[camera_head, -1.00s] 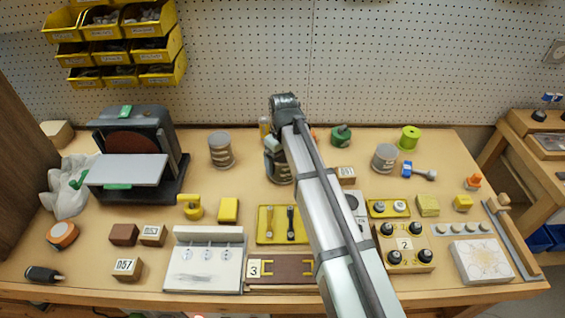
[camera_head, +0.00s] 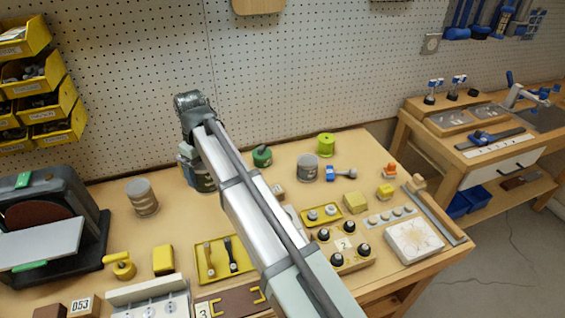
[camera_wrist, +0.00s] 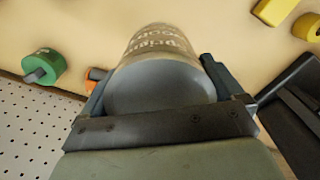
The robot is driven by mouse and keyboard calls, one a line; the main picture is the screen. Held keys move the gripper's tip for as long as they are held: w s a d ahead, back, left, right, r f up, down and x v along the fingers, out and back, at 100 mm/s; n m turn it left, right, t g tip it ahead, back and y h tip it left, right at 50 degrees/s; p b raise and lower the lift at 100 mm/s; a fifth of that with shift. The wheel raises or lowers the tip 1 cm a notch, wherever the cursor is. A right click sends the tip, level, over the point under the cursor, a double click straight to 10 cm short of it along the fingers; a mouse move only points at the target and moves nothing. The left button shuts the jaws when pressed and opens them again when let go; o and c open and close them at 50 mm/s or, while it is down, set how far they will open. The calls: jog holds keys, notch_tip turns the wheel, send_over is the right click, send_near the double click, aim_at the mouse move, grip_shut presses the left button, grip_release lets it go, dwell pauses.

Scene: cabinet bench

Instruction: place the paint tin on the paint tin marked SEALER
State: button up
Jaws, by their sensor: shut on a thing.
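My gripper (camera_wrist: 160,95) is shut on a paint tin (camera_wrist: 158,88) with a grey top. Its two fingers sit on either side of the tin, and its pale label lettering is not clearly readable. In the head view this tin (camera_head: 203,180) is partly hidden behind my arm, at or just above the bench; I cannot tell which. One grey-topped tin (camera_head: 142,198) stands upright to its left. Another (camera_head: 307,168) stands upright to its right. The labels on both are too small to read, so I cannot tell which is marked SEALER.
The wooden bench (camera_head: 115,228) is bare around the left tin. A green item (camera_head: 262,156), a lime spool (camera_head: 326,144) and a blue-ended tool (camera_head: 341,174) are near the right tin. A sander (camera_head: 50,220) stands far left. A pegboard wall is behind.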

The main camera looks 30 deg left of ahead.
jog(key=w+d+r+m, duration=0.3)
jog(key=w+d, duration=0.8)
jog(key=w, duration=0.4)
notch_tip(320, 180, up, 5)
jog(key=m, duration=0.6)
send_over(308, 160)
jog(key=shift+f, duration=0.2)
jog(key=shift+a+f, duration=0.1)
jog(key=shift+f, duration=4.85)
jog(key=shift+f, duration=0.15)
jog(key=o, duration=1.3)
jog(key=shift+c, duration=0.2)
notch_tip(308, 160, up, 12)
jog(key=shift+r, duration=0.2)
